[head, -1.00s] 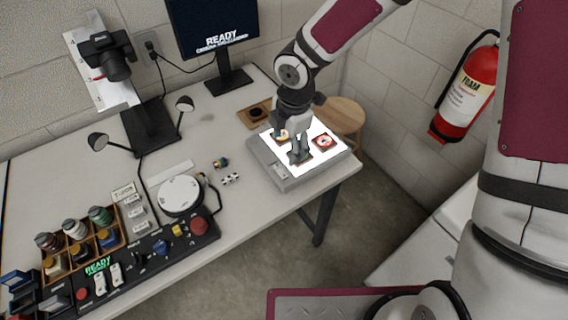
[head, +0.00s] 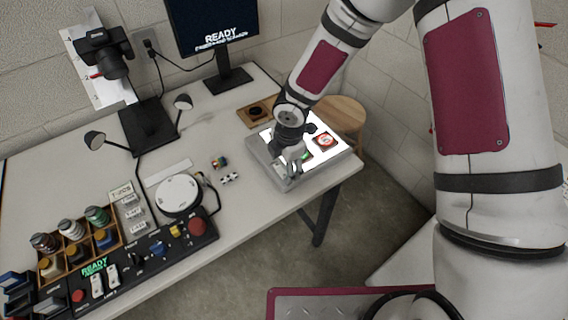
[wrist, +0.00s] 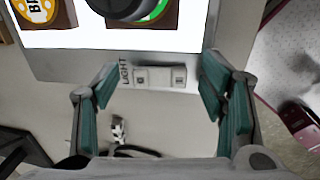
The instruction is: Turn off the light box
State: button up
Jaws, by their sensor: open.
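The light box (head: 341,151) stands at the right end of the table, its top panel glowing white. In the wrist view its grey front edge (wrist: 225,62) carries the word LIGHT and a pale rocker switch (wrist: 160,77) with two marked halves. My gripper (head: 288,172) is over the box's front left edge in the head view and hides part of it. In the wrist view my gripper (wrist: 160,100) is open and empty, with its green-padded fingers on either side of the switch. I cannot tell whether the fingertips touch the box.
On the lit panel lie a red-and-white tile (head: 325,141), a green-marked piece (head: 306,155) and an orange round piece (wrist: 36,8). A control panel (head: 148,262), white disc (head: 178,195) and small coloured cube (head: 219,162) are left. A wooden stool (head: 345,112) stands behind the box.

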aim_at(281, 166)
jog(key=c, duration=1.2)
jog(key=shift+o, duration=0.2)
jog(key=shift+w+a+f+g+h+b, duration=0.15)
jog(key=shift+w+g+h+b, duration=0.25)
jog(key=shift+g, duration=0.3)
jog(key=shift+s, duration=0.1)
jog(key=shift+r, duration=0.2)
jog(key=o, duration=1.2)
jog(key=shift+c, duration=0.2)
notch_tip(281, 166, up, 12)
jog(key=shift+w+a, duration=0.2)
jog(key=shift+w, duration=0.05)
